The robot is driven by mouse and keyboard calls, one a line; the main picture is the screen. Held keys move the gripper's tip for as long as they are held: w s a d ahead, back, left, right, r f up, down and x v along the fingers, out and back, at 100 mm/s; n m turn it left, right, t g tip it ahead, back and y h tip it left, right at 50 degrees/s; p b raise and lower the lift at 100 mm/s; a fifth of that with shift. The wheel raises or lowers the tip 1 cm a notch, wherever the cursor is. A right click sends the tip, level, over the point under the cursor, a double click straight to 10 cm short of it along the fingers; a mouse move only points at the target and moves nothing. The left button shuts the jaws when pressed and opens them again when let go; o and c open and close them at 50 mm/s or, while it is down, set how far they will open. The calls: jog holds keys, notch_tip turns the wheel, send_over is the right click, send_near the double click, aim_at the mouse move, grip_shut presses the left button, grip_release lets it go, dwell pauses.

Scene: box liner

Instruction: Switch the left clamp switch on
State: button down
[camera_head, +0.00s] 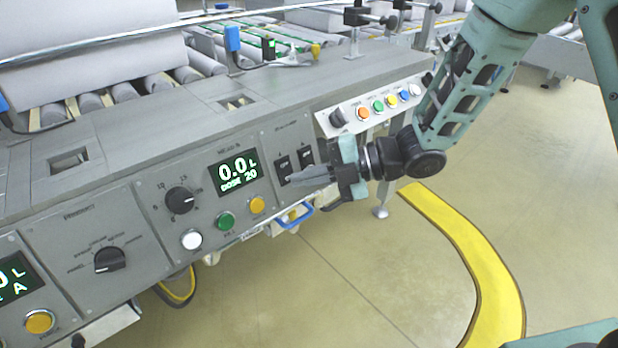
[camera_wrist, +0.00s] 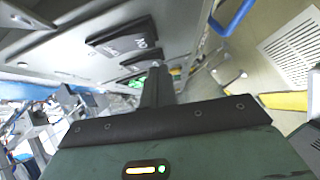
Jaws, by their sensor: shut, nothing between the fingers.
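The left clamp switch (camera_head: 284,166) is a black rocker on the sloped grey panel, just right of the dose display. In the wrist view, the closed fingers (camera_wrist: 157,74) point towards the panel, and two dark switches show, the larger one (camera_wrist: 120,39) nearer the camera. The left switch's setting is too small to read surely.
The dose display (camera_head: 234,172), a black knob (camera_head: 180,200) and a yellow button (camera_head: 257,205) lie left of the switches. A row of coloured buttons (camera_head: 377,106) is on the right panel. A blue handle (camera_head: 296,216) hangs below. The floor in front is open.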

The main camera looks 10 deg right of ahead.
jog(key=shift+w+a+f, duration=0.15)
jog(key=shift+w+f, duration=0.1)
jog(key=shift+f, duration=0.05)
jog(key=shift+r, duration=0.25)
jog(key=shift+r+p, duration=0.7)
jog(key=shift+s, duration=0.1)
